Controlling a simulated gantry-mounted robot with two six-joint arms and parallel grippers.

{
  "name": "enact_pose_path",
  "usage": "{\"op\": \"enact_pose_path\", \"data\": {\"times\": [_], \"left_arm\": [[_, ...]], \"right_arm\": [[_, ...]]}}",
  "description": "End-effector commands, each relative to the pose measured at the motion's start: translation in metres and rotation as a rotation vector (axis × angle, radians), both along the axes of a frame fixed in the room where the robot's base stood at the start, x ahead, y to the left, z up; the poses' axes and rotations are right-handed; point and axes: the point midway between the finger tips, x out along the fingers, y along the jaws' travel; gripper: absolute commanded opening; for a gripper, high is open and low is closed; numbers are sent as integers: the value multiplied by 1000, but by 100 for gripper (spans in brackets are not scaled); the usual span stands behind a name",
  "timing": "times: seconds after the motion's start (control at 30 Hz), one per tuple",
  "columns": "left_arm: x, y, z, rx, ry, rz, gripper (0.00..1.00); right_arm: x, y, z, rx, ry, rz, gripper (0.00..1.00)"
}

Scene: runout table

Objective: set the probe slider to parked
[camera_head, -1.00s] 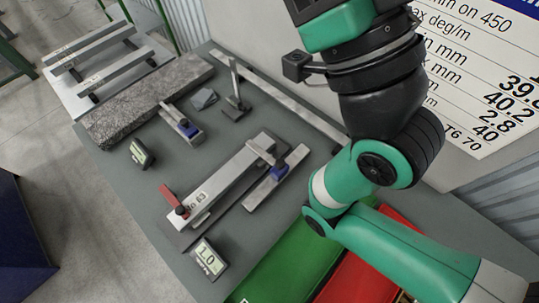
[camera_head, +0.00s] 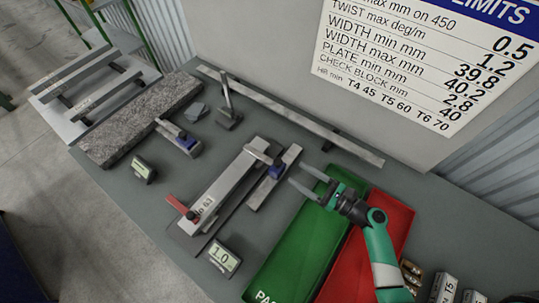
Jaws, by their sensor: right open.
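A blue slider block (camera_head: 276,170) sits on a short grey rail (camera_head: 262,190), its arm reaching over a long grey bar with a red clamp (camera_head: 182,207) at its near end. A second blue slider (camera_head: 188,143) sits on a small stand beside the granite block. I cannot tell for sure which one is the probe slider. My right gripper (camera_head: 309,180) is open and empty, above the green tray's far end, to the right of the nearer blue slider and apart from it. My left gripper is out of view.
A green tray (camera_head: 288,250) and a red tray (camera_head: 340,285) lie at the right. Displays stand near the bar (camera_head: 224,257) and granite block (camera_head: 143,169). An upright stand (camera_head: 228,110) and a long straight strip (camera_head: 300,118) are at the back.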

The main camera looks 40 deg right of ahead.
Motion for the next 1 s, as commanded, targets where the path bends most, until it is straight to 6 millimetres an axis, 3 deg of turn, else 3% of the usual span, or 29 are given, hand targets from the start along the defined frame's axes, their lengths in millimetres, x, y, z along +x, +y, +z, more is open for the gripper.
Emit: {"op": "enact_pose_path", "data": {"times": [0.17,0.6,0.77,1.0], "left_arm": [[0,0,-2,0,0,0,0],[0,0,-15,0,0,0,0],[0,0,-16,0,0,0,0],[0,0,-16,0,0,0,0]], "right_arm": [[12,3,-1,-3,-1,7,66],[100,20,-1,-6,-3,7,66],[114,23,0,-6,-2,5,66],[115,23,0,-5,-1,4,66]]}}
